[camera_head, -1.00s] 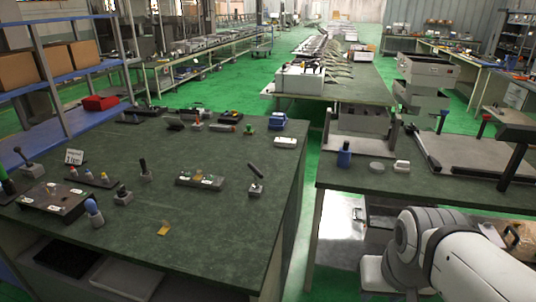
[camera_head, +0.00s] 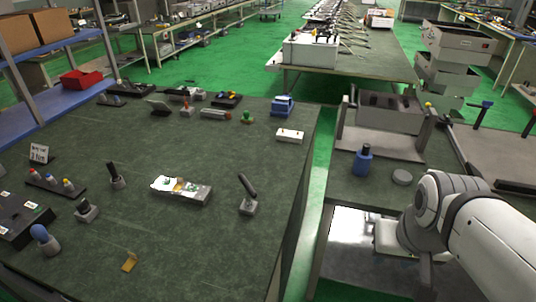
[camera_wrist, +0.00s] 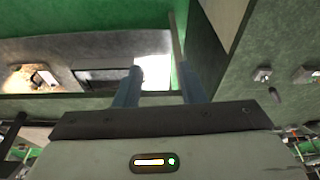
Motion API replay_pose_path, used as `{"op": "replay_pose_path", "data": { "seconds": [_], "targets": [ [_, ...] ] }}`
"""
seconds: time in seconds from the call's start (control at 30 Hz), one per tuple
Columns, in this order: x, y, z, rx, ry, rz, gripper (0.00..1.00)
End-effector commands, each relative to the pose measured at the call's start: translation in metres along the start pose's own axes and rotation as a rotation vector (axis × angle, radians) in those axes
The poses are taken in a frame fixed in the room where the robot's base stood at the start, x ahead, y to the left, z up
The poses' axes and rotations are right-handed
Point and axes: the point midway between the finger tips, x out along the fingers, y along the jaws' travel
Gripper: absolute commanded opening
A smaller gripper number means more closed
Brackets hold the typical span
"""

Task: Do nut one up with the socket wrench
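In the head view a grey block (camera_head: 193,198) with bright white labels and small fittings on top lies mid-table; I cannot tell which fitting is nut one. Several handled tools stand in small grey holders around it. They include a black-handled tool (camera_head: 249,188) to its right, another (camera_head: 115,174) to its left, and a blue-topped one (camera_head: 42,236) at the front left. I cannot tell which is the socket wrench. My gripper (camera_wrist: 158,82) shows in the wrist view with its two fingers apart and nothing between them. It is out of the head view.
A yellow piece (camera_head: 130,261) lies near the table's front. A white block (camera_head: 290,136) and a blue device (camera_head: 284,106) are near its right edge. A narrow gap separates this green table (camera_head: 230,255) from the right table, where a blue bottle (camera_head: 363,160) stands.

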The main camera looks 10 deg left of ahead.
Motion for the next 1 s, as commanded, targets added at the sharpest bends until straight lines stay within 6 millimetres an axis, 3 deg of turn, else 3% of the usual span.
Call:
{"op": "replay_pose_path", "data": {
  "seconds": [0.1, 0.27, 0.37, 0.47, 0.6, 0.73, 0.9, 1.0],
  "targets": [
    [0.0, 0.0, 0.0, 0.0, 0.0, 0.0, 0.36],
    [0.008, -0.002, -0.006, -0.007, 0.019, 0.0, 0.48],
    [0.027, -0.003, -0.026, -0.027, 0.079, -0.001, 0.48],
    [0.058, -0.017, -0.06, -0.062, 0.189, -0.012, 0.48],
    [0.104, -0.053, -0.113, -0.124, 0.385, -0.058, 0.48],
    [0.141, -0.097, -0.153, -0.174, 0.57, -0.122, 0.48],
    [0.181, -0.171, -0.181, -0.245, 0.795, -0.294, 0.48],
    [0.2, -0.214, -0.186, -0.274, 0.918, -0.405, 0.48]
  ]
}}
